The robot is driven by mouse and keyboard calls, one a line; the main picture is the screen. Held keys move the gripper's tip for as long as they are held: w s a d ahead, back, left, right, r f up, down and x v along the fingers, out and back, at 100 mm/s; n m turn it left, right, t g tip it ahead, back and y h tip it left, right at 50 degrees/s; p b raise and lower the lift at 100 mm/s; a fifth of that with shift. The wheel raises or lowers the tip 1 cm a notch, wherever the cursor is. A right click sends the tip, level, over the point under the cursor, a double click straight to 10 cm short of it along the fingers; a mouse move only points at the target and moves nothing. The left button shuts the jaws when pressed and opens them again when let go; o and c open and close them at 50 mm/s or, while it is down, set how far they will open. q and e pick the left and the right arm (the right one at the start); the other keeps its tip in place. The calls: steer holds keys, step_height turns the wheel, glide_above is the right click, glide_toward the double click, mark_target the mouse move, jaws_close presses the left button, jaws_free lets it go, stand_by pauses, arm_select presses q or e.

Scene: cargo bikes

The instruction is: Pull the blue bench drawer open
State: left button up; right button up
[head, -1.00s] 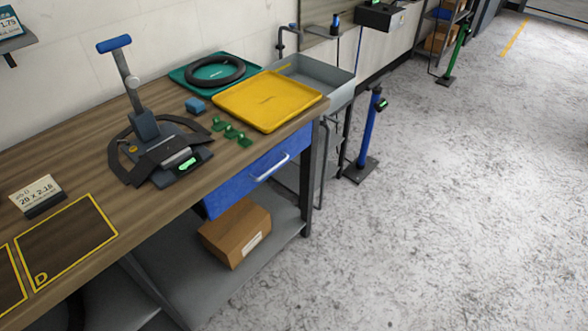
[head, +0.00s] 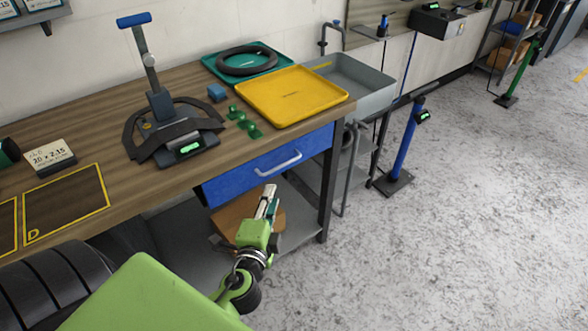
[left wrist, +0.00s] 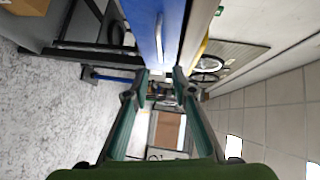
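The blue bench drawer (head: 240,173) is shut under the worktop's right end. Its silver bar handle (head: 279,163) is on the front face. My left gripper (head: 268,200) is in front of and a little below the handle, apart from it in the head view. In the left wrist view the blue drawer front (left wrist: 150,14) and its handle (left wrist: 159,38) are at the top. The two green fingers of the left gripper (left wrist: 160,75) are spread with nothing between them. My right gripper is not in view.
The wooden bench (head: 180,82) bears a yellow tray (head: 292,96), a teal tray with a tyre, a black press and green parts. A cardboard box (head: 228,222) is on the lower shelf. A blue stand (head: 404,150) is at right. The floor in front is open.

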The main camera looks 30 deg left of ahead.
arm_select(q)
steer(key=x, duration=1.3)
steer(key=shift+w+f, duration=0.1)
steer(key=shift+w, duration=0.05)
jaws_close()
